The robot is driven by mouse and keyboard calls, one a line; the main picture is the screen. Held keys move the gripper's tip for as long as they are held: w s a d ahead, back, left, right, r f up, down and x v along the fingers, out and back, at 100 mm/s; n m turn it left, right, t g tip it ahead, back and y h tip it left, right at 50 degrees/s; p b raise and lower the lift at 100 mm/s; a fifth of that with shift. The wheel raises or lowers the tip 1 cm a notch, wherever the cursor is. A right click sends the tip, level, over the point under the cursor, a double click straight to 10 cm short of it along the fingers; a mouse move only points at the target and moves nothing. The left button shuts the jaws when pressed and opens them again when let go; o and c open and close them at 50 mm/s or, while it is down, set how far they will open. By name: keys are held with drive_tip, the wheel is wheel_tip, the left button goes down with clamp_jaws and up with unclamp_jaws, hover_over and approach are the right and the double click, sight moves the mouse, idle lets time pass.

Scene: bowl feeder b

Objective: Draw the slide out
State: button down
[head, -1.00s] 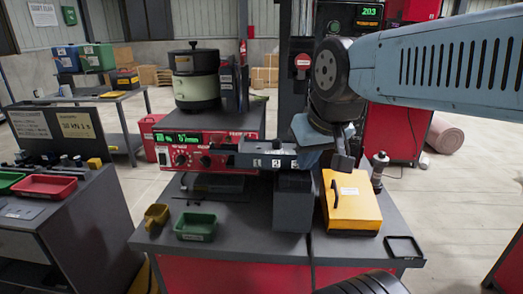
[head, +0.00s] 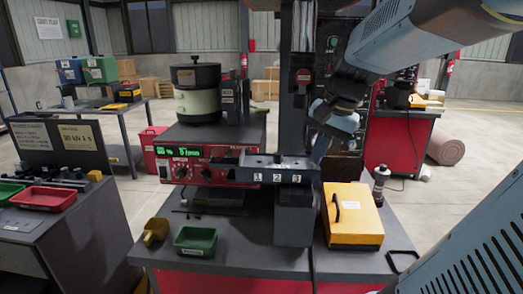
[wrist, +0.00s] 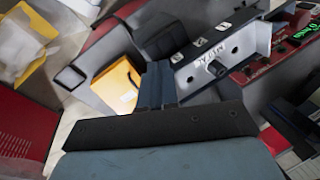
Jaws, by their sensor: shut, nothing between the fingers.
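The slide (head: 262,167) is a long dark grey bar marked 1, 2 and 3. It sticks out to the right from the front of the red machine (head: 190,170) in the head view. In the wrist view the slide (wrist: 245,45) runs across the upper right, with a dark round knob (wrist: 217,68) on its pale side face. My gripper (head: 319,152) is shut and empty by the slide's right end. In the wrist view its blue fingers (wrist: 156,84) lie together just left of the slide's end. I cannot tell whether they touch it.
A grey bin (head: 293,218) stands below the slide's outer end. A yellow case (head: 355,228) with a black handle is right of it. A green tray (head: 196,240) and a yellow scoop (head: 156,231) lie at the bench's front left. A dark column (head: 302,110) rises behind the slide.

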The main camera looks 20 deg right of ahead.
drive_tip(key=w+d+m+t+y, duration=0.1)
drive_tip(key=w+d+m+y, duration=0.25)
drive_tip(key=d+m, duration=0.5)
drive_tip(key=w+d+m+y, duration=0.35)
drive_tip(key=d+m, duration=0.25)
drive_tip(key=d, duration=0.6)
drive_tip(key=w+a+r+x, duration=0.1)
drive_tip(key=r+x, duration=0.1)
drive_tip(key=x, duration=1)
drive_tip(key=shift+a+f, duration=0.2)
drive_tip(key=shift+a, duration=0.35)
drive_tip(key=shift+n, duration=0.25)
